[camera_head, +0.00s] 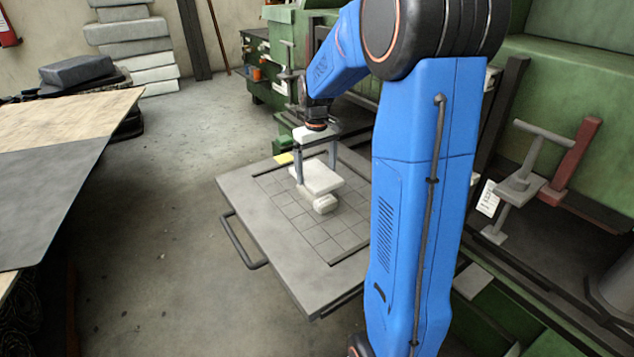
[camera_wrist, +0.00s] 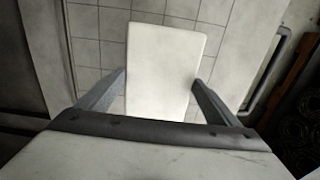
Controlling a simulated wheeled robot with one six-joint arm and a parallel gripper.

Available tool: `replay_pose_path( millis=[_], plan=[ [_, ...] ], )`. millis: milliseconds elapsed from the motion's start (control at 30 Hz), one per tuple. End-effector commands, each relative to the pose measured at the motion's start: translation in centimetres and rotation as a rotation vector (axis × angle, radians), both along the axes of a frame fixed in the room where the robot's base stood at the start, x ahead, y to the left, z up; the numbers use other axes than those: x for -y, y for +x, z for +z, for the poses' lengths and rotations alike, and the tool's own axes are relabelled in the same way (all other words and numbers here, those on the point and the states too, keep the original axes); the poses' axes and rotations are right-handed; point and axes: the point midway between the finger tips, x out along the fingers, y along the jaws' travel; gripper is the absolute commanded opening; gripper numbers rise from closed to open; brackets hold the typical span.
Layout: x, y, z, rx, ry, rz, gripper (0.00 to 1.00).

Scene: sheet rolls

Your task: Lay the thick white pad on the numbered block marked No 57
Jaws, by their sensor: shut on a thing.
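The thick white pad (camera_head: 319,179) is in my gripper (camera_head: 316,166), over the gridded plate. In the wrist view the pad (camera_wrist: 164,62) lies flat between the two fingers (camera_wrist: 159,82), which are shut on its sides. A small pale block (camera_head: 325,204) shows just in front of the pad in the head view. I cannot read a number on it, so I cannot tell if it is No 57. Whatever lies under the pad is hidden, and I cannot tell how high the pad is above the plate.
The grey table (camera_head: 262,220) has a gridded top with free squares around the pad. A bar handle (camera_head: 241,243) sticks out at its left side. A yellow piece (camera_head: 283,158) lies near its far edge. Green machinery (camera_head: 560,90) stands at right; another table (camera_head: 60,150) stands at left.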

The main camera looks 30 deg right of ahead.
Motion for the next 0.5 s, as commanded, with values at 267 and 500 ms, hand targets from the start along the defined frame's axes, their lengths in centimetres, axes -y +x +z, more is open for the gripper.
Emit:
replay_pose_path(
  millis=[267, 500],
  plan=[
    [0.0, 0.0, -2.0, -0.002, 0.001, 0.000, 0.62],
    [0.0, 0.0, -4.7, -0.001, 0.000, 0.000, 0.62]
  ],
)
